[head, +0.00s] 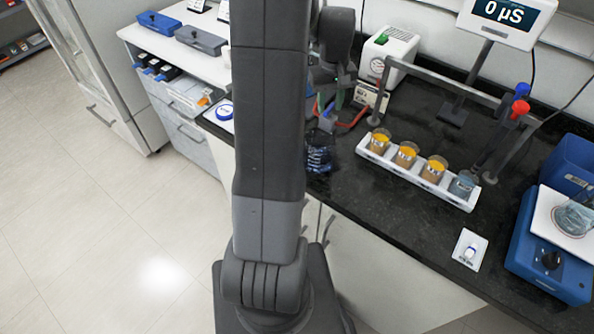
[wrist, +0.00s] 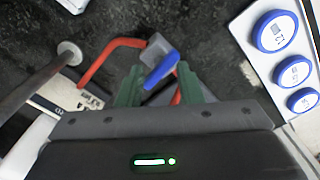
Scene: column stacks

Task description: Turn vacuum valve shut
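The vacuum valve has a grey body (wrist: 158,48) with red tubing (wrist: 105,58) on it and a blue lever (wrist: 162,70), seen in the wrist view. The lever slants from upper right to lower left. My gripper (wrist: 161,82) has green fingers, spread apart on either side of the lever, with gaps visible. In the head view, my gripper (head: 329,102) is low over the bench, beside the red tubing (head: 356,118) and the blue lever (head: 327,115). My arm hides part of that area. Whether a finger touches the lever cannot be told.
A white pump-like box (head: 388,52) stands behind. Blue-lidded jars (wrist: 277,31) sit on a white tray in the wrist view. A metal rod (wrist: 35,85) rises at left.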

